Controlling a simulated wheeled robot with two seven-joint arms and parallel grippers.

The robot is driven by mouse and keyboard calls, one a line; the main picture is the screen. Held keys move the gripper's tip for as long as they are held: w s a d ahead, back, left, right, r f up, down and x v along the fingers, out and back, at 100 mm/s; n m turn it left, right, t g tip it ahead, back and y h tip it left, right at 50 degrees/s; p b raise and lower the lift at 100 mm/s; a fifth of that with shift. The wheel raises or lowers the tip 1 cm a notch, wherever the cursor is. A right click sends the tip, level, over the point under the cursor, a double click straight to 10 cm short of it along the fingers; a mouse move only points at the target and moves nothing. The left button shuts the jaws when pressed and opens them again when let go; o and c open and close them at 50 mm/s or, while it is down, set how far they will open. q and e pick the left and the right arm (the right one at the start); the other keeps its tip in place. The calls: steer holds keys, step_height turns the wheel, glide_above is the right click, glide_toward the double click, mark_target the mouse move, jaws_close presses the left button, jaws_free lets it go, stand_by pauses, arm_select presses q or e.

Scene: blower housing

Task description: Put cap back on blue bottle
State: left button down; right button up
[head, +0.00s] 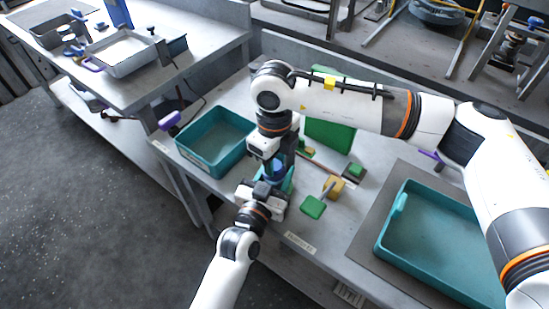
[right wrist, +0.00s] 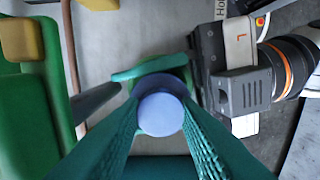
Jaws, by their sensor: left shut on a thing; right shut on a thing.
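The blue cap (right wrist: 160,112) shows as a pale blue disc between the fingers of my right gripper (right wrist: 162,120) in the right wrist view. In the head view, a blue piece (head: 275,168) shows below my right gripper (head: 276,166); I cannot tell there whether it is cap or bottle. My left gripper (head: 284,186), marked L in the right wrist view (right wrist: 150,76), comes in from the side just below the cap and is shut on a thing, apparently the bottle. The bottle's body is mostly hidden by the cap and fingers. I cannot tell whether cap and bottle touch.
A teal bin (head: 215,143) stands left of the grippers. A larger teal tray (head: 430,245) lies on a grey mat at right. Green and yellow blocks (head: 313,207) lie close to the right. A green panel (head: 330,135) stands behind. The front edge of the table is near my left gripper.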

steer(key=o, duration=1.1)
steer(key=shift+o, duration=0.2)
step_height(320, 180, up, 12)
arm_select(q)
steer(key=c, duration=0.6)
jaws_free()
